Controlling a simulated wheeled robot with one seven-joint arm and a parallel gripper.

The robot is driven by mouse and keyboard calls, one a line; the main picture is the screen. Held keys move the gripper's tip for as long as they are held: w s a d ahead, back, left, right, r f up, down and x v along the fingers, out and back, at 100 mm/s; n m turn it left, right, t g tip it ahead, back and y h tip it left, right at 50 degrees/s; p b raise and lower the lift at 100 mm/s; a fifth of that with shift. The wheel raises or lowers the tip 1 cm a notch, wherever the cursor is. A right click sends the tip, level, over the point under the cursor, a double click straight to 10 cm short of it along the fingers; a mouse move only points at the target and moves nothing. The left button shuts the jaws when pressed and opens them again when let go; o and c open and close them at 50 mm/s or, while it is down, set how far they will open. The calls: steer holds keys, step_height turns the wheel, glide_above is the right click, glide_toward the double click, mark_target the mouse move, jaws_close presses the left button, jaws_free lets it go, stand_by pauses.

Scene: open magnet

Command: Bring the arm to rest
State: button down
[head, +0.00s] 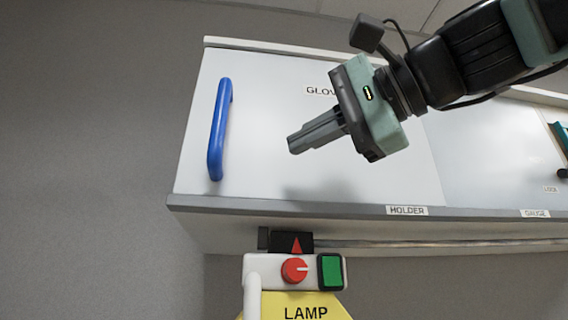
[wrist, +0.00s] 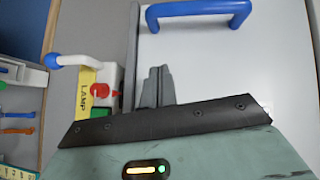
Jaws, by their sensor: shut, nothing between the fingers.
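My gripper (head: 296,143) is shut and empty, in front of a white cabinet door (head: 262,85) in the head view. Its fingers point left and slightly down, apart from the blue handle (head: 219,130) on the door's left side. In the wrist view the shut fingertips (wrist: 157,72) show before the white door, and the blue handle (wrist: 199,10) is at the top. My arm reaches in from the upper right of the head view.
Below the cabinet is a yellow LAMP unit (head: 306,310) with a red knob (head: 294,270) and a green switch (head: 331,271). A ledge labelled HOLDER (head: 407,211) runs along the cabinet bottom. Coloured tools (wrist: 17,131) hang at left in the wrist view. Bare wall lies left of the cabinet.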

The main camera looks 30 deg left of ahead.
steer(key=shift+b+v, duration=0.8)
steer(key=shift+v, duration=1.4)
steer(key=w+d+f+n+h+b, duration=0.15)
steer(key=f+h, duration=0.25)
steer(key=f, duration=1.3)
steer(key=w+d+f+h+b, duration=0.1)
steer(key=w+f+h, duration=0.25)
steer(key=f, duration=1.45)
steer(key=s+d+f+n+g+h, duration=0.1)
steer(key=s+d+f+n+h, duration=0.1)
steer(key=d+f, duration=0.4)
steer(key=s+d+f+n+h+b, duration=0.1)
steer(key=s+d+f, duration=0.4)
steer(key=f, duration=0.8)
steer(key=s+d+f+n+g+h, duration=0.1)
steer(key=s+d+f+n+h, duration=0.2)
steer(key=d+f, duration=0.6)
steer(key=shift+s+f+g+h, duration=0.3)
steer(key=shift+s+f+h, duration=0.3)
steer(key=shift+h, duration=0.45)
steer(key=shift+n, duration=0.25)
